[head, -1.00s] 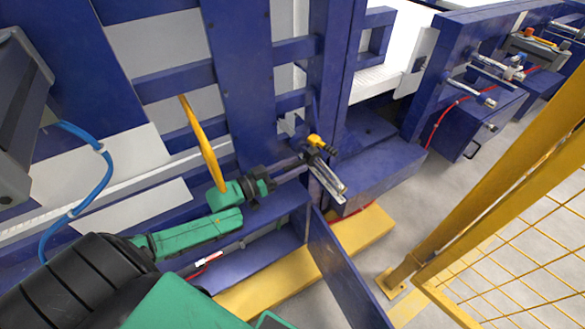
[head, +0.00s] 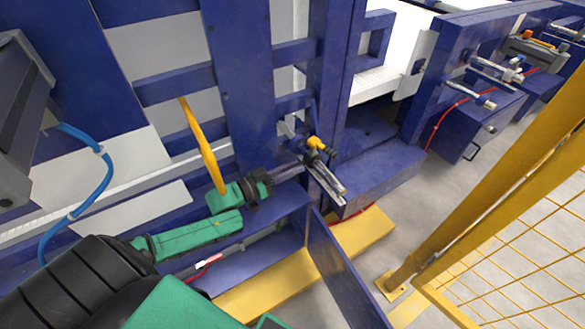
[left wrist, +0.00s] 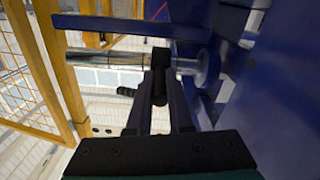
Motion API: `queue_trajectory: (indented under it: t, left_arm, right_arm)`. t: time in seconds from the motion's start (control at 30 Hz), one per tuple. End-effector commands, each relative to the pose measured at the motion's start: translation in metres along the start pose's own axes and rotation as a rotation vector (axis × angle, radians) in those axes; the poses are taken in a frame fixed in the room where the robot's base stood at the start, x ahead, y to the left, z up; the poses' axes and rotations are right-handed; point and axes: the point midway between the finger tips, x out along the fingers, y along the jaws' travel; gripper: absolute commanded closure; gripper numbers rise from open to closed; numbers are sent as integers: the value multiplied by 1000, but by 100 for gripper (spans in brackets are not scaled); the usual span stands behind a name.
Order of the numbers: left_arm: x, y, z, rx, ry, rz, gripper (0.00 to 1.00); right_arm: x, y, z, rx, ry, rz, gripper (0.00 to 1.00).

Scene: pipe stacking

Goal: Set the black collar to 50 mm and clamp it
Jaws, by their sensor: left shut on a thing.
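The black collar (left wrist: 160,56) sits around a shiny horizontal rod (left wrist: 115,58) in the left wrist view. My left gripper (left wrist: 160,78) is shut on the collar from the near side, with one dark finger on each side of its black lower part. A small black knob (left wrist: 127,91) sticks out left of the fingers. In the head view my left gripper (head: 306,159) reaches the rod fixture, and the metal rod (head: 330,187) slopes down to the right. The collar is too small and covered there to make out. No scale reading is legible. My right gripper is not in view.
A yellow handle (head: 316,143) sits on the fixture close to my gripper. A slanted yellow bar (head: 203,148) stands beside my left wrist. Blue frame posts (head: 245,90) surround the arm. A yellow mesh fence (head: 500,210) stands at right, with bare floor before it.

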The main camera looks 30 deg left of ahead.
Motion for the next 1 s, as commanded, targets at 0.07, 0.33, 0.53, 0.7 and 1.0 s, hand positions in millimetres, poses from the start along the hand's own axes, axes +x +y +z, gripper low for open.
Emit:
queue_trajectory:
  t: [0.07, 0.33, 0.53, 0.7, 1.0]
  left_arm:
    - [0, 0, 0, 0, 0, 0, 100]
    - [0, 0, 0, 0, 0, -1, 100]
    - [0, 0, 0, 0, 0, -1, 100]
    - [0, 0, 0, 0, 0, -1, 100]
    - [0, -11, -2, 2, -1, -2, 100]
  right_arm:
    - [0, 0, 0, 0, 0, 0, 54]
    - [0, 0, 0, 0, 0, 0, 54]
    - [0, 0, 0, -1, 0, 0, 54]
    - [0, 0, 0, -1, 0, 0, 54]
    - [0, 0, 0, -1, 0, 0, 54]
